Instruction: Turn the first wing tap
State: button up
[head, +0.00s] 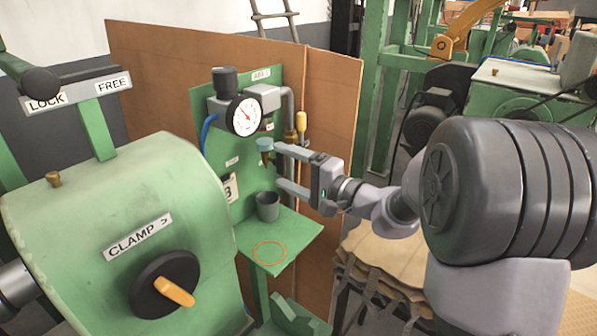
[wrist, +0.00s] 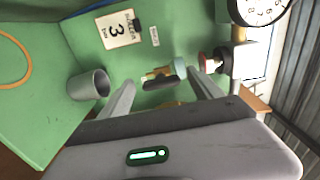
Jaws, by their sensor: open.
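A small brass tap (wrist: 157,72) with a dark wing-like handle (wrist: 160,84) shows between the finger lines in the wrist view. I take it for the wing tap; no number on it can be read. In the head view a teal piece over a brass tip (head: 265,157) sits at the panel, just left of my fingertips. My gripper (head: 278,166) is open, one finger above the other, facing the green panel (head: 233,150). It also shows in the wrist view (wrist: 164,88). Contact with the tap cannot be told.
A grey cup (head: 268,207) stands on the green shelf (head: 300,232) below, beside an orange ring mark (head: 269,253). A dial gauge (head: 244,116) is above. A large green clamp housing (head: 120,220) fills the left.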

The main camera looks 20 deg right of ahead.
jog(key=p+v, duration=0.2)
jog(key=v, duration=1.5)
jog(key=shift+r, duration=0.1)
jog(key=s+a+f+n+g, duration=0.1)
jog(key=s+a+n+g, duration=0.1)
jog(key=s+a+g, duration=0.35)
jog(key=s+a+f+n+g, duration=0.1)
jog(key=s+a+n+g, duration=0.15)
jog(key=a, duration=0.65)
jog(key=s+a+f+n+g+h, duration=0.1)
jog(key=s+a+f+g+h, duration=0.1)
jog(key=s+a+f+g, duration=0.3)
jog(key=s+d+r+t+h, duration=0.3)
jog(key=s+d+t+h, duration=0.1)
jog(key=d+h, duration=0.1)
jog(key=shift+s+n+h, duration=0.35)
jog(key=shift+h, duration=0.45)
